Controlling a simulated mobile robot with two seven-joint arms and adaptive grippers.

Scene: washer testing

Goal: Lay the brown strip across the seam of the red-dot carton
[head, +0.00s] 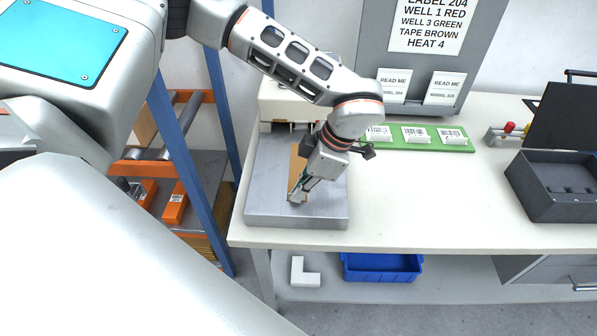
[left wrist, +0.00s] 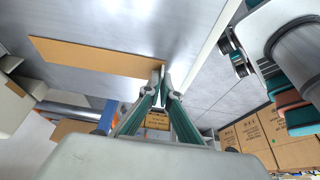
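The brown strip (head: 294,165) is long, flat and narrow and lies over the grey metal platform (head: 270,205) at the left of the bench. In the left wrist view the strip (left wrist: 95,58) runs from the upper left to my fingertips. My left gripper (head: 297,197) points down at the strip's near end. In the left wrist view its fingers (left wrist: 162,76) are nearly together, with the end of the strip between the tips. I cannot tell whether the strip touches the platform. I see no carton with a red dot. My right gripper is not in view.
A dark open box (head: 550,190) stands at the right. The bench middle (head: 430,205) is clear. A blue bin (head: 381,267) is on the lower shelf. Brown cartons (left wrist: 246,135) show in the left wrist view.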

